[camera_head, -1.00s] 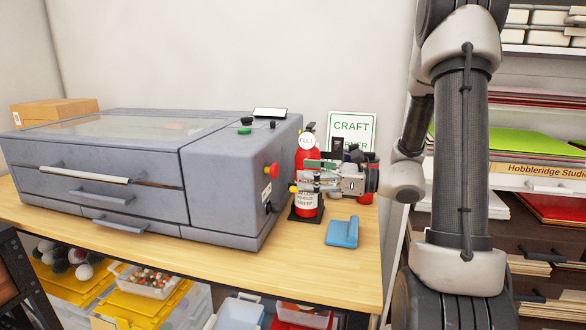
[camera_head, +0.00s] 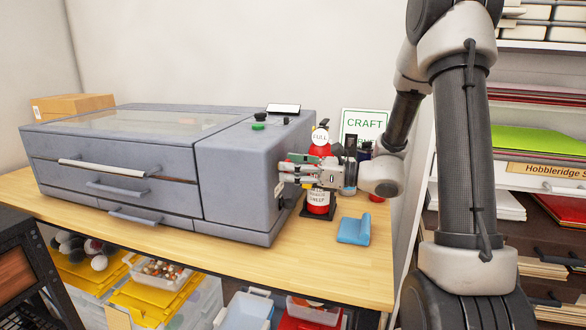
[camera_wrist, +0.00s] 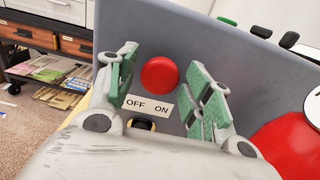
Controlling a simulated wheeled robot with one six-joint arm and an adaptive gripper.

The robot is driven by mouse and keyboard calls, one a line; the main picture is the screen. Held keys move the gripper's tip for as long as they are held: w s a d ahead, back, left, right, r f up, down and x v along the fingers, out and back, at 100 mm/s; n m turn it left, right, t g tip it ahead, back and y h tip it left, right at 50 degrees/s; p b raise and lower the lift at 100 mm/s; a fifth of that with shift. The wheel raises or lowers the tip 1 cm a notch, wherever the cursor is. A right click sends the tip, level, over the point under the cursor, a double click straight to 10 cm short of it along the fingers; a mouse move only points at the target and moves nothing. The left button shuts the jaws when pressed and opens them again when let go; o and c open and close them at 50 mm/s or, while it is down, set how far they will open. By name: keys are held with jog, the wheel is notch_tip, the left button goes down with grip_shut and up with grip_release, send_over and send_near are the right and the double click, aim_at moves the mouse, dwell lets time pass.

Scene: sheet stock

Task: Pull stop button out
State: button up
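The stop button is a round red knob (camera_wrist: 160,74) on the grey side panel of the machine (camera_head: 250,185). In the wrist view it lies between my two green-padded fingers, above an "OFF ON" label (camera_wrist: 148,106). My gripper (camera_wrist: 165,80) is open, with a finger on either side of the button and visible gaps to both. I cannot tell how far the button stands out from the panel.
A dark and yellow switch (camera_wrist: 141,124) sits below the label. A red extinguisher (camera_head: 318,203) stands close beside my gripper. A blue object (camera_head: 354,230) lies on the wooden table (camera_head: 270,255). Green and black buttons (camera_head: 259,127) are on the machine's top.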

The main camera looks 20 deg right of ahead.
grip_shut()
jog(key=shift+s+d, duration=0.35)
jog(key=shift+d, duration=0.15)
jog(key=shift+o, duration=1.9)
grip_release()
jog(key=shift+d, duration=0.1)
jog(key=v, duration=1.2)
